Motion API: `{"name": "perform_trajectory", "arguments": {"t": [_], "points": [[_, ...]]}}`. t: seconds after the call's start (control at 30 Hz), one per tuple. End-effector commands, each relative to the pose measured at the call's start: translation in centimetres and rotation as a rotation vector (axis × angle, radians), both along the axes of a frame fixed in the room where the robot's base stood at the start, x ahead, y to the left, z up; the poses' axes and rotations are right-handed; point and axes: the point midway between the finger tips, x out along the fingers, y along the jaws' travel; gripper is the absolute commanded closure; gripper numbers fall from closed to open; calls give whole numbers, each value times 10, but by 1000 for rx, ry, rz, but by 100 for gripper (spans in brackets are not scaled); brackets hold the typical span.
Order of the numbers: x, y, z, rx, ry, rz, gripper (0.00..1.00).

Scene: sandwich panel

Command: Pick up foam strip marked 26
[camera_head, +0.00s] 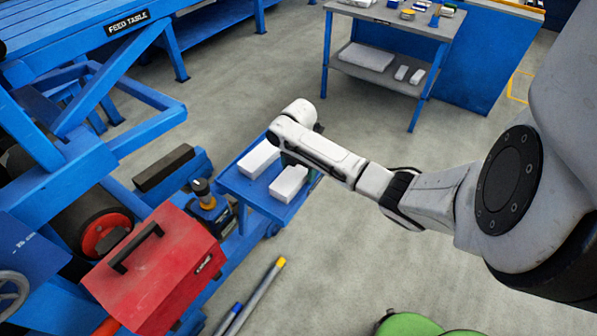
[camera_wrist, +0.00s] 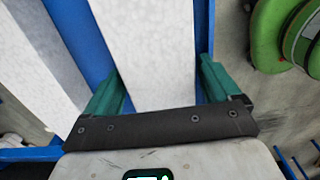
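Two white foam strips lie side by side on a small blue cart top (camera_head: 228,185): a nearer one (camera_head: 288,184) and a farther one (camera_head: 257,160). No number is readable on either, so I cannot tell which is marked 26. My gripper (camera_wrist: 164,78) is pointed down over the cart, its teal fingers spread wide on either side of one white strip (camera_wrist: 148,45). Blue shows between this strip and the right finger; the left finger looks very close to its edge. Another white strip (camera_wrist: 45,50) lies to the left in the wrist view. The fingers are mostly hidden in the head view.
A red toolbox (camera_head: 155,265) and blue machine frame stand left of the cart. A grey-topped table (camera_head: 395,22) stands at the back. Green round objects (camera_head: 408,325) are at the bottom edge. Poles (camera_head: 262,295) lie on the floor. Open floor lies right of the cart.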

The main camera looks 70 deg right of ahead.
Motion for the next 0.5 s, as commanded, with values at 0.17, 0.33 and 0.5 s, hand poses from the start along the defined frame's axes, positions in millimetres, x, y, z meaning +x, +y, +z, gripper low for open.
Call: {"name": "perform_trajectory", "arguments": {"t": [0.17,0.33,0.5], "points": [[0,0,0,0,0,0,28],[0,0,0,0,0,0,44],[0,0,0,0,0,0,54]]}}
